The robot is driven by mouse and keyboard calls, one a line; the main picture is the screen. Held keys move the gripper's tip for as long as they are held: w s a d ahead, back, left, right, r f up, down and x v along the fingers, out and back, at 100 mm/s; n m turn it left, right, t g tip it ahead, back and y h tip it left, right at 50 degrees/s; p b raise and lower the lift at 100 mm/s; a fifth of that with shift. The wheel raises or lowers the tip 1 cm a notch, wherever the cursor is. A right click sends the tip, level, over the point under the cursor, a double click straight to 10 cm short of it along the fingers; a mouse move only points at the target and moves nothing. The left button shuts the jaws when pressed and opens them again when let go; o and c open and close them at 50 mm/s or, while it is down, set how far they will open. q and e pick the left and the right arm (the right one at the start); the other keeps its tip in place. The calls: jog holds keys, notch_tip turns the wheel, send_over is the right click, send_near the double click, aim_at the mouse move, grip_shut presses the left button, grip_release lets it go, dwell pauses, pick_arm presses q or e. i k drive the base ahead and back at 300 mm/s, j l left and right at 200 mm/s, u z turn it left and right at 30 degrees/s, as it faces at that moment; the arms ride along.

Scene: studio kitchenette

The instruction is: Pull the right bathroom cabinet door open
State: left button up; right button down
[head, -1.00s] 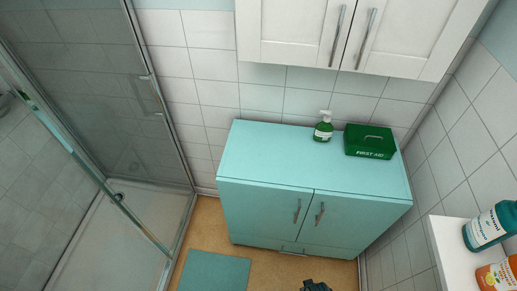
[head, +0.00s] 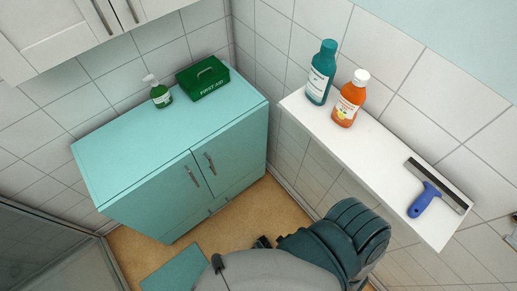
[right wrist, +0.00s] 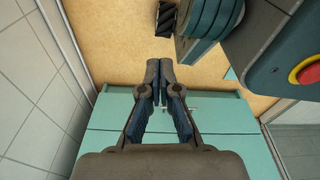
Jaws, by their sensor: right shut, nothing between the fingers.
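The teal floor cabinet (head: 160,125) stands against the wall with two front doors. Its right door (head: 238,150) looks closed, with a vertical metal handle (head: 210,163) near the middle seam. The left door (head: 145,203) also looks closed. In the right wrist view the cabinet (right wrist: 225,118) appears upside down behind my right gripper. My right gripper (right wrist: 160,70) is shut and empty, in front of the cabinet. A short metal handle (right wrist: 187,109) shows behind it, partly hidden; I cannot tell whether they touch. In the head view my right arm covers most of this gripper. My left gripper is not in view.
A soap bottle (head: 160,92) and first aid box (head: 203,78) stand on the cabinet. A white shelf (head: 390,160) juts out at right, holding a teal bottle (head: 321,72), an orange bottle (head: 349,98) and a squeegee (head: 435,190). A white wall cabinet (head: 75,30) hangs above.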

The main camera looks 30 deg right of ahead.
aim_at(228, 155)
jog(key=z, duration=0.75)
